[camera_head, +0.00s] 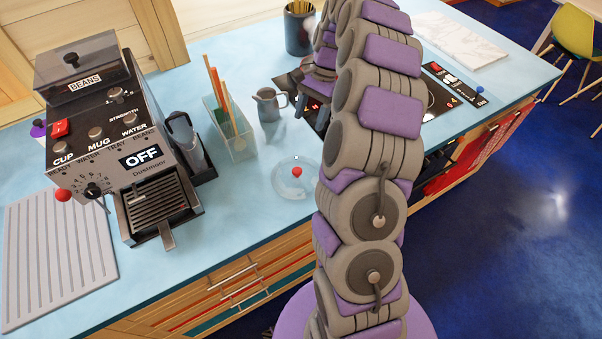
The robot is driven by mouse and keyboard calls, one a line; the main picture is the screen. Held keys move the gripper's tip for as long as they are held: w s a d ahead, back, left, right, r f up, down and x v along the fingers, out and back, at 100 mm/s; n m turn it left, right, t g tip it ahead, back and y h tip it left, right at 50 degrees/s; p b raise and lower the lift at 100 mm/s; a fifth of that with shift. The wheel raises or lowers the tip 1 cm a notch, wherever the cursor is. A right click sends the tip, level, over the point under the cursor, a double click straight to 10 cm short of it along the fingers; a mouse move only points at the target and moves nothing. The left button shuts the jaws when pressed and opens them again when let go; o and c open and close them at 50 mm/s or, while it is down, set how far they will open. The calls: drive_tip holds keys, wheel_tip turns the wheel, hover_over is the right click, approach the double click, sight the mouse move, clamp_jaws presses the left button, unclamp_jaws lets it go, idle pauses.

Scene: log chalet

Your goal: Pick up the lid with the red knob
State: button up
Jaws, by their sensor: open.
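The lid with the red knob (281,184) is a round, clear disc lying on the light blue counter, left of my arm. Its red knob (297,172) stands up at its middle. My arm rises in front of the counter and bends over toward the back. My gripper (309,112) is at the far end, beyond the lid and apart from it. It is open, small and dark against the black hob, so its fingers are hard to make out. Nothing shows between them.
A coffee machine (112,135) and a ribbed grey tray (55,250) stand at left. A clear box (238,145) with sticks and a grey jug (268,106) are behind the lid. A dark pot (299,34) stands farther back. The counter in front of the lid is clear.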

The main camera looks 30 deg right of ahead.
drive_tip(key=b, duration=0.2)
approach(300, 168)
drive_tip(key=shift+m, duration=0.3)
drive_tip(key=a+f, duration=0.3)
drive_tip(key=shift+f, duration=0.1)
drive_tip(key=shift+s+a+f+b, duration=0.1)
drive_tip(key=shift+a+f+b, duration=0.2)
drive_tip(key=shift+a, duration=0.15)
drive_tip(key=f, duration=0.1)
drive_tip(key=f+b, duration=0.1)
drive_tip(key=s+f, duration=0.1)
drive_tip(key=f, duration=0.1)
drive_tip(key=shift+d, duration=0.4)
drive_tip(key=shift+a+f+b, duration=0.1)
drive_tip(key=shift+f+b, duration=0.2)
drive_tip(key=shift+s+a+r, duration=0.1)
drive_tip(key=shift+a, duration=0.85)
drive_tip(key=shift+c, duration=1.9)
drive_tip(key=shift+d, duration=0.8)
drive_tip(key=c, duration=0.6)
drive_tip(key=shift+a, duration=0.1)
drive_tip(key=shift+c, duration=0.8)
drive_tip(key=shift+a, duration=0.4)
clamp_jaws()
